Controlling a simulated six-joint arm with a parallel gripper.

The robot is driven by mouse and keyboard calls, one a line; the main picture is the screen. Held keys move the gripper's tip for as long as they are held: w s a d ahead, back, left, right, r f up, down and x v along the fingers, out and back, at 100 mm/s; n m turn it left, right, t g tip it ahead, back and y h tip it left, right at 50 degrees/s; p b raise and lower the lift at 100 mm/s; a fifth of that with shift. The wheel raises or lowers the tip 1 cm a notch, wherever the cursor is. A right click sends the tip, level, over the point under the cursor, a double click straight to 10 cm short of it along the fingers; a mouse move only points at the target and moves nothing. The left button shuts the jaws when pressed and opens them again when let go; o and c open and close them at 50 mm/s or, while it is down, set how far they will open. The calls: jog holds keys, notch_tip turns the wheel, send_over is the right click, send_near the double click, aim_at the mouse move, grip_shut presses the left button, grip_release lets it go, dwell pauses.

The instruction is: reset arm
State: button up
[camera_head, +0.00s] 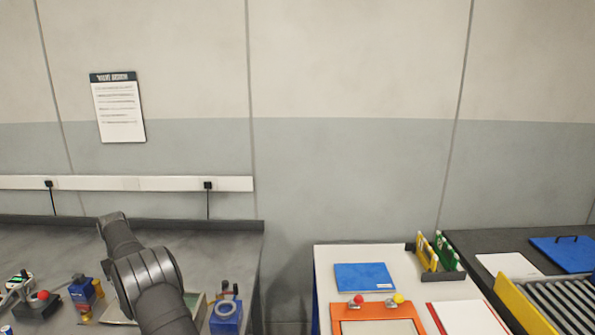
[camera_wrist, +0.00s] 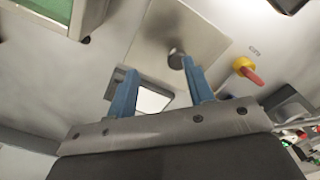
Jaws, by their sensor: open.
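My gripper (camera_wrist: 160,95) shows in the wrist view with two blue fingers set well apart. It is open, and nothing is held between the fingers. Behind the fingers is a light grey panel (camera_wrist: 150,40) with a dark round knob. A small white square (camera_wrist: 152,101) shows between the fingers. In the head view my dark arm rises at the lower left, in front of the grey bench (camera_head: 225,250). The gripper itself is not visible in the head view.
A blue item with a grey ring (camera_head: 226,316) and a blue box (camera_head: 83,291) stand on the bench near my arm. A white table (camera_head: 330,258) at right holds a blue folder (camera_head: 364,277) and an orange clipboard (camera_head: 378,327). A gap separates the bench and table.

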jog(key=d+r, duration=0.2)
jog(key=d, duration=0.2)
jog(key=d+r, duration=0.3)
jog(key=d, duration=0.1)
jog(key=w+d+r, duration=0.1)
jog(key=d+r, duration=0.1)
jog(key=d, duration=0.2)
jog(key=shift+w+d+r, duration=0.1)
jog(key=shift+d+r, duration=0.05)
jog(key=shift+d, duration=0.25)
jog(key=s+d+r, duration=0.2)
jog(key=s+d, duration=0.1)
jog(key=d, duration=0.4)
jog(key=s+d+r, duration=0.3)
jog(key=d, duration=0.5)
jog(key=a+f, duration=0.6)
jog(key=a, duration=0.3)
jog(key=shift+a, duration=0.3)
jog(key=shift+s, duration=0.1)
